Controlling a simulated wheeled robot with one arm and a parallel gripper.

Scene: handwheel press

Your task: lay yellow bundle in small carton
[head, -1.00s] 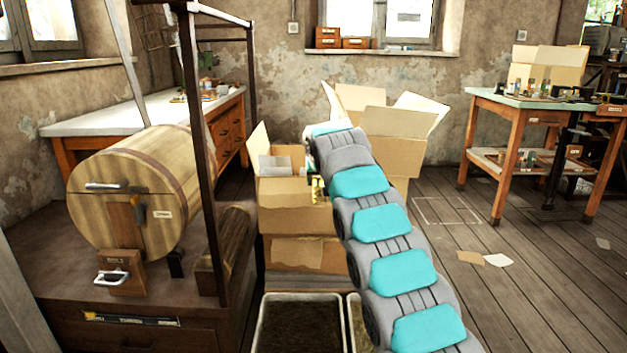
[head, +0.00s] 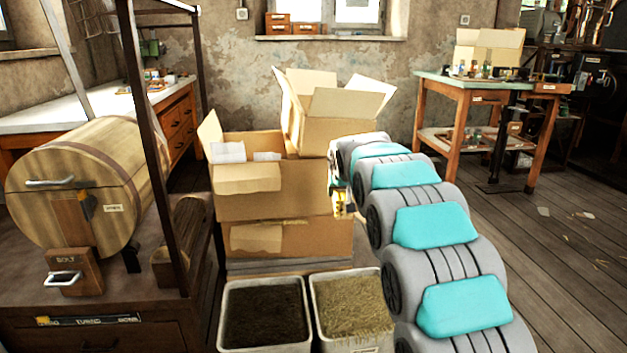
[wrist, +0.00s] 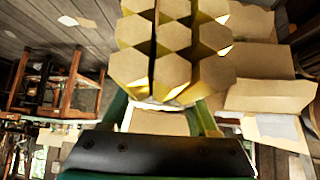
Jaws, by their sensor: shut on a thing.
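The yellow bundle (wrist: 172,48), several hexagonal bars packed side by side, fills the top middle of the wrist view. My gripper (wrist: 162,100) is shut on it, with a green finger on each side. In the head view a small yellow part of the bundle (head: 341,203) shows beside my arm, just right of the front carton; my arm hides most of the gripper. The open front carton (head: 265,205) has raised flaps and pale sheets inside. A second open carton (head: 325,135) stands behind it to the right. I cannot tell surely which is the small carton.
A closed carton (head: 290,238) lies under the front one. Two bins, one dark-filled (head: 225,315) and one straw-filled (head: 385,315), stand before it. A wooden barrel (head: 85,170) and dark post (head: 150,130) are left. A worktable (head: 440,82) stands right, beyond open floor.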

